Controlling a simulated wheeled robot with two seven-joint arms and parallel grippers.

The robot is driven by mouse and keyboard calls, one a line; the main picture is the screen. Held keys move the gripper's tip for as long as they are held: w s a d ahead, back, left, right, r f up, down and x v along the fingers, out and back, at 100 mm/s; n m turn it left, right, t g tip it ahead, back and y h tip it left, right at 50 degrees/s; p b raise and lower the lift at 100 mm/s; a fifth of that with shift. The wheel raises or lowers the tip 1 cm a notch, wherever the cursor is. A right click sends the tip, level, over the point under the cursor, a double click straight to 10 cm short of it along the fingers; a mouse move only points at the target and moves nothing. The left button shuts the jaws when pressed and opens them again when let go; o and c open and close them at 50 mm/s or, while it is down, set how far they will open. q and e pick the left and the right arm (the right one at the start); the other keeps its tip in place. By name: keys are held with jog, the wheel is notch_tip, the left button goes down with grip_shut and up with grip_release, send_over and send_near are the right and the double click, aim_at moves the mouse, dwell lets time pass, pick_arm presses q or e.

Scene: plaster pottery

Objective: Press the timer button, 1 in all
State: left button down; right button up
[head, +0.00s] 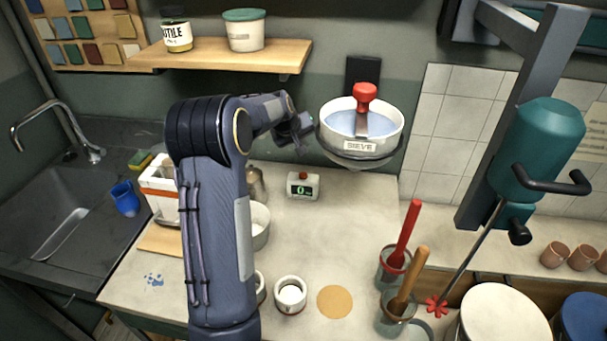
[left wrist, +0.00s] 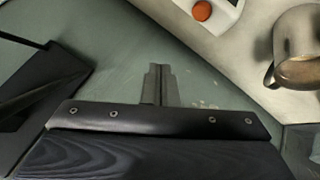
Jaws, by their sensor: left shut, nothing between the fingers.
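The button also shows as an orange-red disc in the left wrist view (left wrist: 202,10), at the top edge. My left gripper (head: 300,132) is above the timer, apart from it, between my arm and the sieve bowl. In the left wrist view its fingers (left wrist: 160,82) are together and empty, with the button ahead and to the right. My right gripper is not in view.
The sieve bowl (head: 362,129) hangs just right of my left gripper. A metal jug (left wrist: 297,48) stands near the timer. A white bowl (head: 260,226), a white cup (head: 290,295) and pots with red and orange handles stand nearer. The worktop (head: 335,230) right of the timer is clear.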

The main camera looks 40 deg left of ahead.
aim_at(302, 176)
pick_arm(q)
jog(key=shift+f+b, duration=3.25)
jog(key=shift+f, duration=1.15)
jog(key=shift+f, duration=0.15)
jog(key=shift+f+b, duration=0.25)
jog(key=shift+b, duration=0.15)
jog(key=shift+f+b, duration=0.4)
jog(key=shift+f, duration=0.05)
jog(key=shift+r, duration=0.1)
jog(key=shift+r+p, duration=0.6)
jog(key=shift+r, duration=0.15)
